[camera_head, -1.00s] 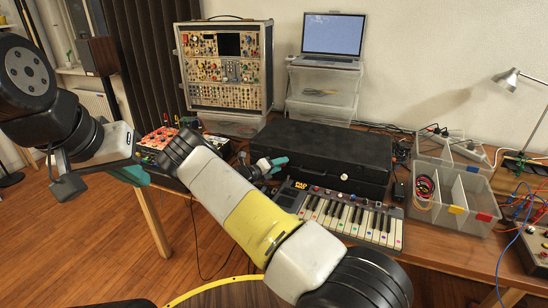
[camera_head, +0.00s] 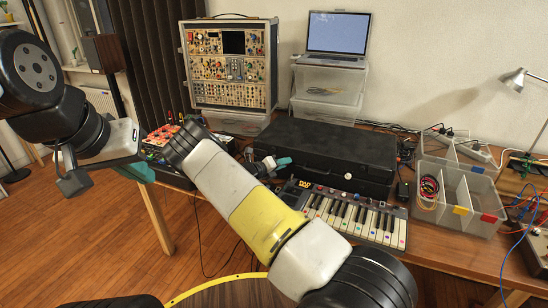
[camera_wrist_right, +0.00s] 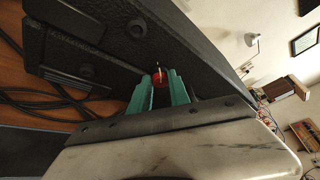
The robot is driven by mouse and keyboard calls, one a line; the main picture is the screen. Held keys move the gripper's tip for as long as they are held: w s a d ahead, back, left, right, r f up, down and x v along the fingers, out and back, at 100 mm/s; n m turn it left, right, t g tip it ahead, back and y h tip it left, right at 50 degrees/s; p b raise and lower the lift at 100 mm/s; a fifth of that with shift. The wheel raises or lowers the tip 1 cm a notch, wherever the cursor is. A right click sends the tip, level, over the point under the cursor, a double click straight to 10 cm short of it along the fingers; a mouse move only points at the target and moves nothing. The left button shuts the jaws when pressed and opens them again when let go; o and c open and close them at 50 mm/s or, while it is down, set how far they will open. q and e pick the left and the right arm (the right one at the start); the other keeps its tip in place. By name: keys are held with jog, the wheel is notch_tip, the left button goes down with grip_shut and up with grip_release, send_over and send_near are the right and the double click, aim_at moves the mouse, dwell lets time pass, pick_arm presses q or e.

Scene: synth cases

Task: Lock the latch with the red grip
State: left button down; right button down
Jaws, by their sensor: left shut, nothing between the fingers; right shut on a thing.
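The black case (camera_head: 330,146) lies closed on the table behind the keyboard. In the right wrist view its dark textured side (camera_wrist_right: 120,45) fills the upper middle. My right gripper (camera_head: 281,162) is at the case's left front corner, largely behind my own forearm. In the right wrist view its green fingers (camera_wrist_right: 160,88) are shut on the small red grip (camera_wrist_right: 159,76) of a latch, against the case's side. The rest of the latch is hidden by the fingers, so its position cannot be told. My left gripper (camera_head: 142,174) is shut and empty, off the table's left edge.
A keyboard (camera_head: 360,217) lies close in front of the case. Clear bins (camera_head: 455,207) stand to its right. A synth rack (camera_head: 229,65) and a laptop (camera_head: 337,35) are behind. A box with red controls (camera_head: 160,137) is left. Dark cables (camera_wrist_right: 45,100) run near the case.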

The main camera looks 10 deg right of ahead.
jog(key=shift+s+d+r+m+t+y, duration=0.15)
jog(key=shift+m+t+y, duration=0.5)
jog(key=shift+m+y, duration=0.85)
jog(key=shift+s+d+m+t+y, duration=0.15)
jog(key=shift+m+t+y, duration=0.75)
jog(key=shift+m, duration=1.15)
jog(key=shift+s+d+r+m+t+y, duration=0.15)
jog(key=shift+m+t+y, duration=0.3)
jog(key=shift+m+y, duration=1.15)
jog(key=shift+w+f+m, duration=0.1)
jog(key=shift+m, duration=0.25)
jog(key=c, duration=1.2)
grip_release()
jog(key=shift+c, duration=0.2)
